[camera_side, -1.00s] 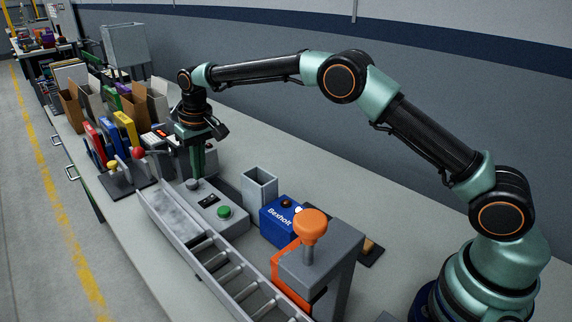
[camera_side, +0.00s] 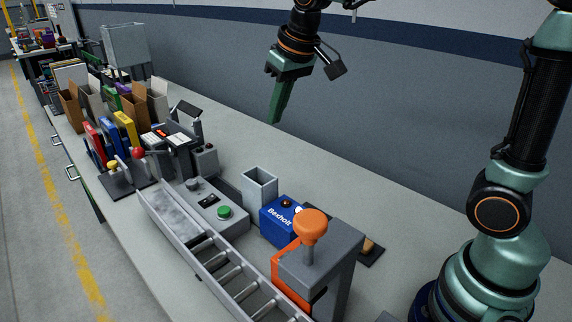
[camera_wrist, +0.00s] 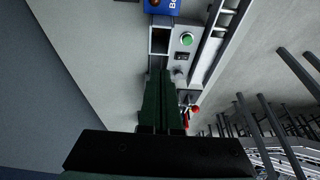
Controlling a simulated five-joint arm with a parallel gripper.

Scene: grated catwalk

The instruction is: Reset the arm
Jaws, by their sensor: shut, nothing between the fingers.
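My gripper (camera_side: 277,112) hangs high above the far side of the bench, its green fingers shut and empty, pointing down. In the side view it is well clear of everything on the bench. In the wrist view the shut green fingers (camera_wrist: 163,80) show from above, with the bench far below. My upper arm stands raised at the right, and part of the arm is cut off by the top edge of the side view.
Below stand a grey box with a green button (camera_side: 224,212), an open grey bin (camera_side: 259,187), a blue box (camera_side: 281,220), a roller conveyor (camera_side: 230,275) and an orange-knobbed press (camera_side: 312,226). Binders (camera_side: 125,130) and cartons fill the left. A wall (camera_side: 430,110) runs behind. The air around my gripper is clear.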

